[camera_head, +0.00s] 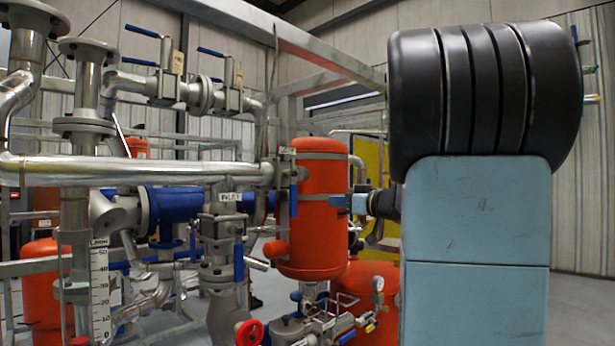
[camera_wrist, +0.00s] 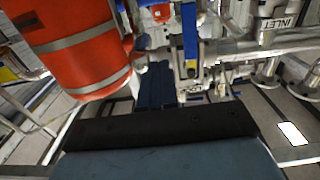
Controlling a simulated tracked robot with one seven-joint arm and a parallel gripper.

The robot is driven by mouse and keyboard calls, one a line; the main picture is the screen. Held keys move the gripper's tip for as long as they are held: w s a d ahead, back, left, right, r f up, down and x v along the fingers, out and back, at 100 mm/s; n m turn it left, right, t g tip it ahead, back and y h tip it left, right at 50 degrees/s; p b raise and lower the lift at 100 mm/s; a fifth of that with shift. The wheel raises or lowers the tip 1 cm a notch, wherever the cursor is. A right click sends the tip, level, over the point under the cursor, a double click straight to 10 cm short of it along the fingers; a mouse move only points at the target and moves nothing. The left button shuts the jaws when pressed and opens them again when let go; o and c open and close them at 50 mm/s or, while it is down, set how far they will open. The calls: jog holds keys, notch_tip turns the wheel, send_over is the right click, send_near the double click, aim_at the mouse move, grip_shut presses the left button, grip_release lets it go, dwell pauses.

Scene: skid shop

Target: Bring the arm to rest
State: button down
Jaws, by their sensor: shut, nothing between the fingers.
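My gripper (camera_head: 342,201) shows in the head view as a small light blue end with a dark wrist behind it, just left of my large blue and black arm link. It overlaps the right edge of an upright orange vessel (camera_head: 318,235) in the picture; I cannot tell the gap between them. In the wrist view, the dark blue fingers (camera_wrist: 155,82) are together and empty, beyond a black bar. The same view shows an orange vessel (camera_wrist: 85,50) at upper left, apart from the fingers. My arm link hides much of the head view's right side.
A silver pipe (camera_head: 140,172) runs across the left. A blue valve lever (camera_wrist: 189,35) stands close beyond the fingers in the wrist view. A red handwheel (camera_head: 249,333) and a gauge (camera_head: 378,284) sit low. Grey floor (camera_head: 575,300) shows clear at lower right.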

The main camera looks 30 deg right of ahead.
jog(key=s+a+f+g, duration=0.4)
jog(key=s+a+f, duration=0.2)
jog(key=a, duration=0.4)
jog(key=s+a+f+g, duration=0.5)
jog(key=s+a, duration=0.1)
jog(key=a, duration=0.4)
jog(key=s+f+m+g+h, duration=0.1)
jog(key=s+f+m+h, duration=0.1)
jog(key=s+f, duration=0.3)
jog(key=s+f+m+g+h, duration=0.1)
jog(key=s+f+h, duration=0.3)
jog(key=s, duration=0.6)
jog(key=shift+s+a+f+m, duration=0.15)
jog(key=shift+a+f+m, duration=0.3)
jog(key=shift+f+m, duration=0.05)
